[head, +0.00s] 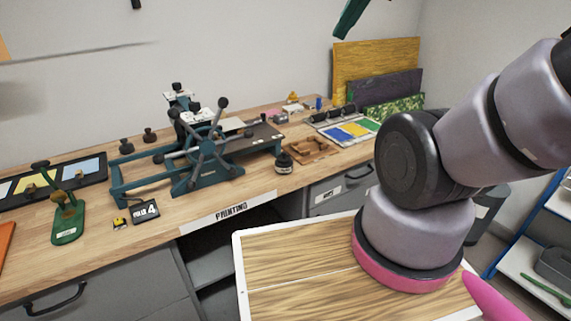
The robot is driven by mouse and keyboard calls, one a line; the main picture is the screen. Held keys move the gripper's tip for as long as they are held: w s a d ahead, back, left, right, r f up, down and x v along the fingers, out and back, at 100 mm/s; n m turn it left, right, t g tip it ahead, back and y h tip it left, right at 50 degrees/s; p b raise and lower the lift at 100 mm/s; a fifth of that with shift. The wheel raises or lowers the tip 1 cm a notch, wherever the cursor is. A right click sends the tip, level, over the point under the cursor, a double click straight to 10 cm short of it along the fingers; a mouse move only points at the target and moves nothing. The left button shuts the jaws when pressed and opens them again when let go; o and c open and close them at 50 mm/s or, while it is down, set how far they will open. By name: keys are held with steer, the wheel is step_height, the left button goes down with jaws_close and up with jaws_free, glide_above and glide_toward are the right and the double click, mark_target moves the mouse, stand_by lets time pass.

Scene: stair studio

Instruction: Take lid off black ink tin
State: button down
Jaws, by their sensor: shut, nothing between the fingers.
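A small dark round tin (283,163) with a pale label band stands upright on the wooden bench, right of the teal press. It looks like the black ink tin. A dark top sits on it, but it is too small to tell where the lid's edge runs. My arm rises at the right of the head view and leaves the frame there. My gripper does not show, so its place relative to the tin is hidden.
A teal press (205,165) with spoked handles stands left of the tin. A brown wooden block set (309,151) lies right of it, with a colour tray (350,131) beyond. Two small black knobbed items (150,135) stand behind the press. Bare bench (225,193) lies in front.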

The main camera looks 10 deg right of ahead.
steer(key=c, duration=0.8)
jaws_free()
steer(key=shift+w, duration=0.15)
steer(key=o, duration=0.8)
steer(key=w, duration=0.1)
steer(key=w+f+m, duration=0.1)
steer(key=w+g, duration=0.1)
steer(key=shift+a+f+m+y, duration=0.3)
steer(key=shift+a, duration=0.05)
steer(key=shift+c, duration=0.2)
steer(key=m+g+y, duration=0.2)
steer(key=m+g, duration=0.3)
steer(key=m, duration=1)
glide_above(284, 156)
steer(key=d, duration=0.3)
step_height(284, 156, down, 32)
steer(key=shift+x, duration=3.05)
